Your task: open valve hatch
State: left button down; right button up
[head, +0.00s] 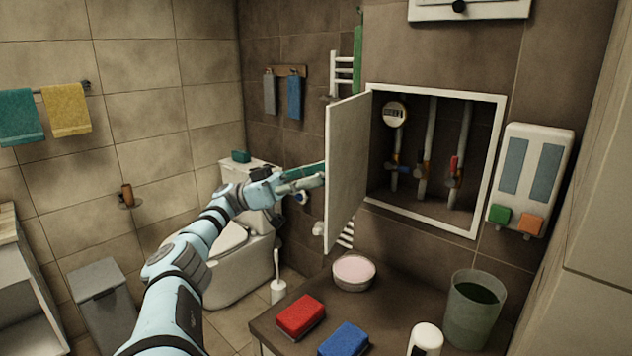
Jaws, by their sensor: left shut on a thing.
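The valve hatch (345,172) is a pale square door in a white frame (420,222) on the dark tiled wall. It is hinged on the frame's left side and stands swung well out towards me. Inside the open recess are several pipes, a round meter (395,114), and small valves with a blue handle (404,169) and a red handle (454,163). My right gripper is not in view.
Below the hatch a dark counter (385,290) holds a red sponge (301,316), a blue sponge (345,341), a round pink-topped dish (354,271) and a grey-green tumbler (474,311). A white dispenser (532,180) hangs right of the frame. The toilet (238,262) stands behind my left arm.

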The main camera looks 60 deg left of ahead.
pick_arm(q)
jog(key=c, duration=1.4)
grip_release()
jog(key=shift+o, duration=0.2)
notch_tip(320, 180, up, 10)
